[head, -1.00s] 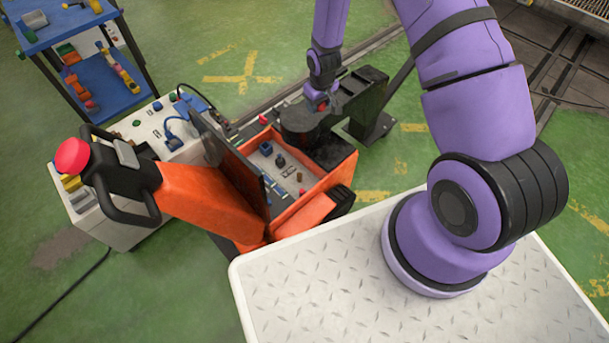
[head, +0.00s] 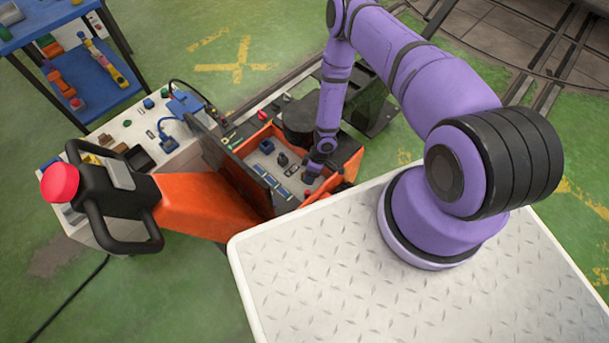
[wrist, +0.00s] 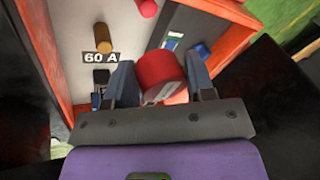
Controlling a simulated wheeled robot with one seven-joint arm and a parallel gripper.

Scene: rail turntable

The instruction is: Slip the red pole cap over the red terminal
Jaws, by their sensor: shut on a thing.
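My gripper (head: 310,184) is low over the right side of the orange-walled bay of the cart. In the wrist view its two fingers (wrist: 158,88) are shut on the red pole cap (wrist: 161,70), a short red cylinder that sits tilted between them. A small red round thing (wrist: 148,8), possibly the red terminal, shows at the top edge of the wrist view, apart from the cap. What lies directly under the cap is hidden. In the head view my wrist hides most of the cap.
A brown cylinder (wrist: 103,38) stands by a "60 A" label (wrist: 101,57) on the bay's pale floor. The orange wall (wrist: 63,70) rises close by. An upright dark lid (head: 238,180) bounds the bay's left. A white bench (head: 135,135) with parts stands further left.

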